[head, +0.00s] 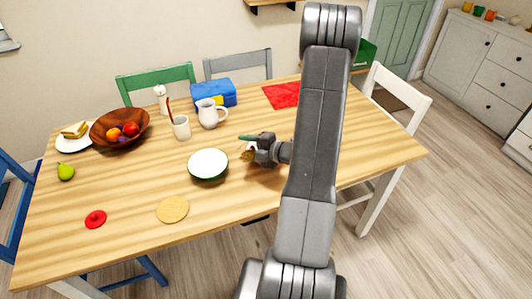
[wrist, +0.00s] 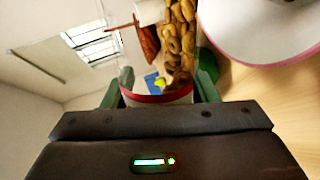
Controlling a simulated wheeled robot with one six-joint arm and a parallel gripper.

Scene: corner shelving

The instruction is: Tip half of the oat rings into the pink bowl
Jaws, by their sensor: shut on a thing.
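My gripper (head: 253,147) is over the table, just right of a round bowl (head: 208,163). It is shut on a clear container with a red band (wrist: 155,97), held between its green fingers. Tan oat rings (wrist: 180,40) are in the container, gathered along its right side in the wrist view, which is rolled so the table is at right. The container looks tilted; its mouth is hard to make out. The bowl looks white inside in the head view, and its pinkish rim (wrist: 262,62) shows in the wrist view. The bowl's contents cannot be made out.
A round tan mat (head: 172,209) and a red lid (head: 95,219) lie in front. A fruit bowl (head: 105,138) is at left.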

